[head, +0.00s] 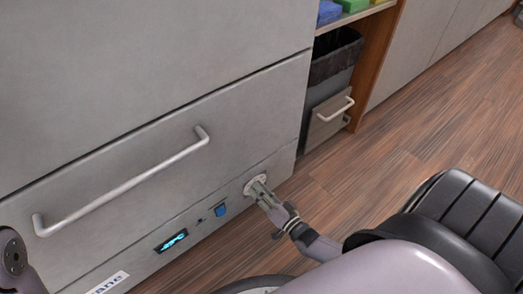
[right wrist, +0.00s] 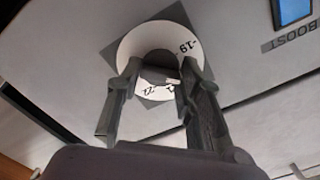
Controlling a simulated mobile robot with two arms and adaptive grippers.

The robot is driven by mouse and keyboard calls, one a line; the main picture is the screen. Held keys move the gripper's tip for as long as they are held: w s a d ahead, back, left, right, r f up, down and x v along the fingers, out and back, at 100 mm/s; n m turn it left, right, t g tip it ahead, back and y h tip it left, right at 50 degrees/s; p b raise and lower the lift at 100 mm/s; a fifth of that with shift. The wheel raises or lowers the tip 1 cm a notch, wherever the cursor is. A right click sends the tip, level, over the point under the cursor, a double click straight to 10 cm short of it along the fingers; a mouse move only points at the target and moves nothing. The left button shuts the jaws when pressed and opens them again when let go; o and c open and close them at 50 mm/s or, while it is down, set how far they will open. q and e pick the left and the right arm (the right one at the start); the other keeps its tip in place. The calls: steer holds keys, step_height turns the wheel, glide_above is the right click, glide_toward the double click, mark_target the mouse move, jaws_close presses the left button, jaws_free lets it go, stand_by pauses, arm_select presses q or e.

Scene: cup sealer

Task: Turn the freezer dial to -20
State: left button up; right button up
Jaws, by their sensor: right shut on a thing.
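The freezer dial (head: 251,183) is on the lower right of the freezer's front panel. In the right wrist view it is a white ring (right wrist: 130,48) with black numbers around a dark grey knob (right wrist: 156,57). "-19" reads at its upper right; the lower numbers are partly hidden by a finger. My right gripper (head: 260,190) is at the dial, and in the right wrist view its fingers (right wrist: 160,72) are shut on the knob from both sides. A lit blue display (head: 172,241) left of the dial is too small to read surely. My left gripper is not in view.
A blue button (head: 221,210) lies left of the dial, with a "BOOST" label (right wrist: 288,39) in the right wrist view. A long drawer handle (head: 125,185) is above. A bin (head: 331,75) stands right of the freezer.

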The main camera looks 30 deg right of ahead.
steer(key=shift+n, duration=0.4)
steer(key=o, duration=1.2)
steer(key=shift+c, duration=0.2)
steer(key=s, duration=1.2)
steer(key=shift+d, duration=0.45)
